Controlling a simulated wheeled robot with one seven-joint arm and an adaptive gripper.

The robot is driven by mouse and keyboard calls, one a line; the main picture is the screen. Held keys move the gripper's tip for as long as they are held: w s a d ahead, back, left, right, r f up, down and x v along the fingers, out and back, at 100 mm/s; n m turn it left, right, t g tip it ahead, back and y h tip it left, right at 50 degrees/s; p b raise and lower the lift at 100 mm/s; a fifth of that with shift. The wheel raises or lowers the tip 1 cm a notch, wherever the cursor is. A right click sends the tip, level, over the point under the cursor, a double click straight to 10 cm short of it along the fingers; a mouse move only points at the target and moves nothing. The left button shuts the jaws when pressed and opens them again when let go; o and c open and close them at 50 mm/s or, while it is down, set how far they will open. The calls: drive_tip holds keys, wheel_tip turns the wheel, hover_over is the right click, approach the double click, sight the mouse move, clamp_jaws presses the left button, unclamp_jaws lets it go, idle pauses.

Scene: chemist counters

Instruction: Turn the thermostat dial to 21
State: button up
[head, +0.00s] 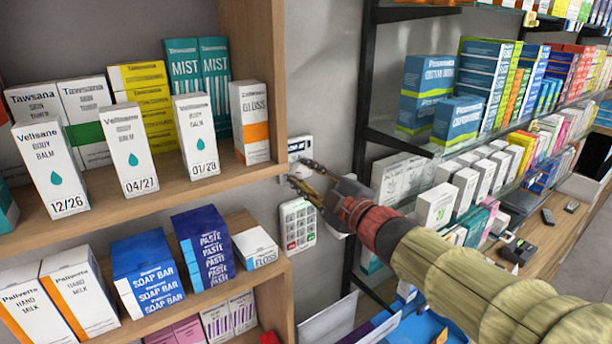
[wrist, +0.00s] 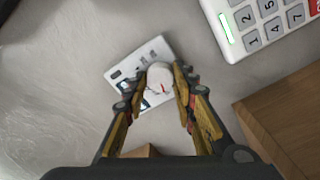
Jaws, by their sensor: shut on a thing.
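The thermostat (head: 297,145) is a small white plate on the grey wall, just right of the wooden shelf unit. In the wrist view the thermostat plate (wrist: 121,73) sits tilted, with dark marks on it. Its round white dial (wrist: 159,80) carries a short red pointer mark. My gripper (head: 298,172) reaches in from the right at the plate's lower part. In the wrist view my gripper (wrist: 160,88) has one finger on each side of the dial and is shut on it. The numbers on the thermostat are too small to read, and the fingers cover part of the plate.
A white keypad (head: 298,225) is on the wall just below the thermostat; it also shows in the wrist view (wrist: 262,25). The wooden shelf unit (head: 262,75) with boxes stands close on the left. Black-framed shelves (head: 362,100) with many boxes stand on the right.

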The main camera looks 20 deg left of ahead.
drive_tip(key=shift+m, duration=0.3)
drive_tip(key=m+p, duration=0.2)
drive_tip(key=shift+m, duration=0.3)
drive_tip(key=shift+m+p, duration=0.75)
drive_tip(key=shift+m, duration=0.45)
drive_tip(key=o, duration=1.2)
drive_tip(key=shift+c, duration=0.2)
